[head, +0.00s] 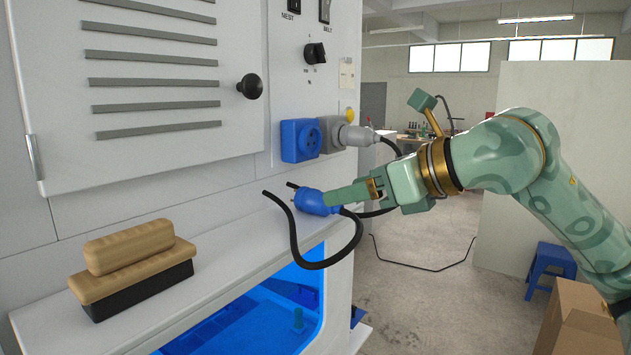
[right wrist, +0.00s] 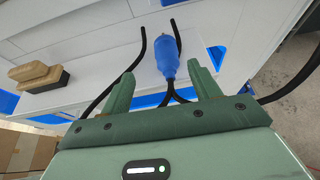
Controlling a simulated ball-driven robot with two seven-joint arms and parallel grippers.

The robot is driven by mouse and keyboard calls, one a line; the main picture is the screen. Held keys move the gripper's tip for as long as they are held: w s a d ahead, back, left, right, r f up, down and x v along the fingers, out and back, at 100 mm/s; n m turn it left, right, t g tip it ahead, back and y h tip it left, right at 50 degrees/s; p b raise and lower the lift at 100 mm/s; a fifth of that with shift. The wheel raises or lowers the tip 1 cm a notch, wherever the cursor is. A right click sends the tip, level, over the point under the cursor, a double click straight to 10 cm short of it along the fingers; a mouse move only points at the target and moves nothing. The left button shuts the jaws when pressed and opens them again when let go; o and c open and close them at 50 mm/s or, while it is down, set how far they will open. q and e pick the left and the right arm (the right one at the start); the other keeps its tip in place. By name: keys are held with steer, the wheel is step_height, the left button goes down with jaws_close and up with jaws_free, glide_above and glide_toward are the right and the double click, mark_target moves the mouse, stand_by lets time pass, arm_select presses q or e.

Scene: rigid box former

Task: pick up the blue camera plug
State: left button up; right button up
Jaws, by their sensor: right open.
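The blue camera plug (head: 314,201) lies on the white ledge of the machine, with its pins toward the machine's wall and a black cable looping over the ledge's edge. My right gripper (head: 338,197) is at the plug from the right, its fingers overlapping the plug's rear end in the head view. In the right wrist view, the blue plug (right wrist: 167,58) stands between and beyond the two open green fingers (right wrist: 157,82), nearer the middle, with a gap on either side. My left gripper is not in view.
A blue socket (head: 300,140) and a grey socket with a grey plug (head: 355,135) are on the wall above. A wooden-handled brush (head: 132,262) sits on the ledge at left. Below is a blue-lit opening (head: 255,318). A cardboard box (head: 575,322) and blue stool (head: 551,265) stand right.

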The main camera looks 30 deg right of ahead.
mark_target(316, 191)
steer(key=w, duration=0.1)
steer(key=w+f+p, duration=0.1)
steer(key=w, duration=0.1)
steer(key=shift+w+a+f, duration=0.15)
steer(key=shift+f, duration=0.05)
steer(key=shift+w+a+p, duration=0.1)
steer(key=shift+w+p, duration=0.2)
steer(key=shift+w, duration=0.05)
steer(key=p+x, duration=0.1)
steer(key=x, duration=0.2)
steer(key=shift+w+a+p, duration=0.25)
steer(key=shift+w+p, duration=0.1)
steer(key=shift+p, duration=0.05)
steer(key=shift+w+f, duration=0.25)
steer(key=shift+w, duration=0.05)
steer(key=shift+s+d, duration=0.1)
steer(key=shift+s, duration=0.05)
steer(key=c, duration=0.4)
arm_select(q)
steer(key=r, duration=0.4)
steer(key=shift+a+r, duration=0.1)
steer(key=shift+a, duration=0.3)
arm_select(e)
steer(key=c, duration=0.7)
